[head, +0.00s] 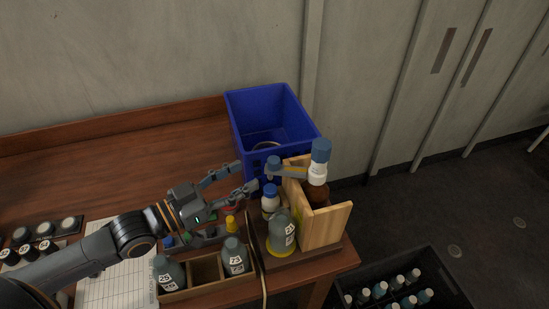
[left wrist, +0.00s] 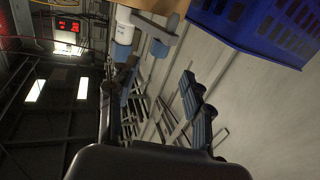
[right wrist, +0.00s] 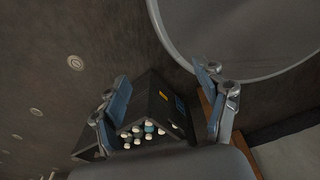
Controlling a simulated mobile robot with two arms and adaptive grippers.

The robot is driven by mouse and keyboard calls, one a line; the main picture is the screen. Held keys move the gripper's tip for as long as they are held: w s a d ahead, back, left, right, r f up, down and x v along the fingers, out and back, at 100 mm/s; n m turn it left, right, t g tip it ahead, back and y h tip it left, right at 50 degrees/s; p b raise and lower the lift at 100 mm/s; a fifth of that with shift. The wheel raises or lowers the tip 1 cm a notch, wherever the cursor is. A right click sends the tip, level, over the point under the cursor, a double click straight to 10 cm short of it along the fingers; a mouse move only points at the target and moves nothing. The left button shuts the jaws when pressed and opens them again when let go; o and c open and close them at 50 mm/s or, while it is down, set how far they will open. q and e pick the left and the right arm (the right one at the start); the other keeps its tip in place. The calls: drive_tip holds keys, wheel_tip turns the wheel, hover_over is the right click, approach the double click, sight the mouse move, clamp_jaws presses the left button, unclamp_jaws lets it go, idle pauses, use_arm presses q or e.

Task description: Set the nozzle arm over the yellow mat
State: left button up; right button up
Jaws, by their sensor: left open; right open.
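The grey nozzle arm (head: 292,172) has a blue knob (head: 273,162) at its left end and a white nozzle with a blue top (head: 319,158) at its right end. The nozzle is above a brown jar (head: 318,194) by the wooden panels, off to the right of the yellow mat (head: 281,249). A grey labelled bottle (head: 281,230) stands on the mat and hides most of it. My left gripper (head: 247,178) is open just left of the knob. The nozzle arm (left wrist: 153,25) also shows in the left wrist view. My right gripper (right wrist: 164,82) is open and empty.
A blue crate (head: 270,112) stands behind the nozzle arm. Wooden panels (head: 326,225) stand right of the mat. A white bottle with a blue cap (head: 269,204) is behind the grey bottle. A divided box (head: 205,270) holds bottles in front. A black crate (head: 440,285) is at lower right.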

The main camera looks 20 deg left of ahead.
sight(268, 163)
use_arm(q)
drive_tip(key=p+x, duration=0.1)
drive_tip(key=x, duration=0.6)
drive_tip(key=shift+w+d+r+p, duration=0.15)
drive_tip(key=shift+w+d+p, duration=0.1)
drive_tip(key=shift+p, duration=0.1)
drive_tip(key=shift+w+d, duration=0.5)
drive_tip(key=shift+w, duration=0.1)
use_arm(e)
drive_tip(key=shift+w+r, duration=0.2)
drive_tip(key=shift+r, duration=0.35)
drive_tip(key=shift+w+r, duration=0.2)
drive_tip(key=shift+r, duration=0.3)
use_arm(q)
clamp_jaws()
use_arm(e)
drive_tip(key=shift+w, duration=0.15)
